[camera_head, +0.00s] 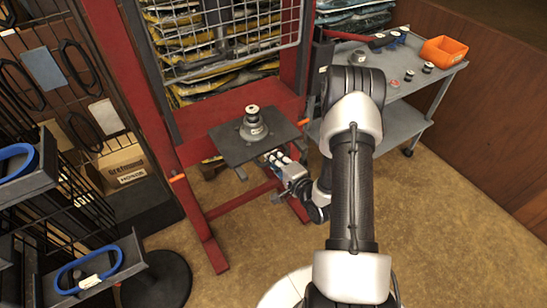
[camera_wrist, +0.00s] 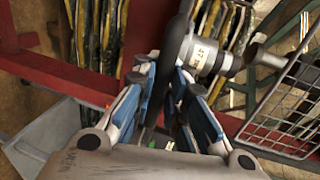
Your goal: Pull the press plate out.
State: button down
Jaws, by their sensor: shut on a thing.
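The press plate (camera_head: 233,153) is a flat dark plate lying across the red press frame (camera_head: 220,103). A grey cylindrical piece (camera_head: 254,127) with a round top stands upright on it. My gripper (camera_head: 276,158) is at the plate's front right edge. In the wrist view the plate (camera_wrist: 179,32) shows nearly edge-on and runs between the blue-padded fingers of my gripper (camera_wrist: 168,88), which are shut on it. The labelled cylindrical piece (camera_wrist: 208,57) shows beside the plate there. The fingers hide part of the plate's edge.
A grey cart (camera_head: 400,92) with an orange bin (camera_head: 443,51) and small parts stands at the right. A black rack (camera_head: 40,190) with blue-handled items stands at the left. A wire guard (camera_head: 225,40) hangs behind the plate. The floor in front is mostly clear.

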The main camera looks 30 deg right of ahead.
jog(key=c, duration=1.6)
grip_release()
jog(key=shift+c, duration=0.2)
jog(key=v, duration=1.2)
jog(key=shift+a, duration=0.1)
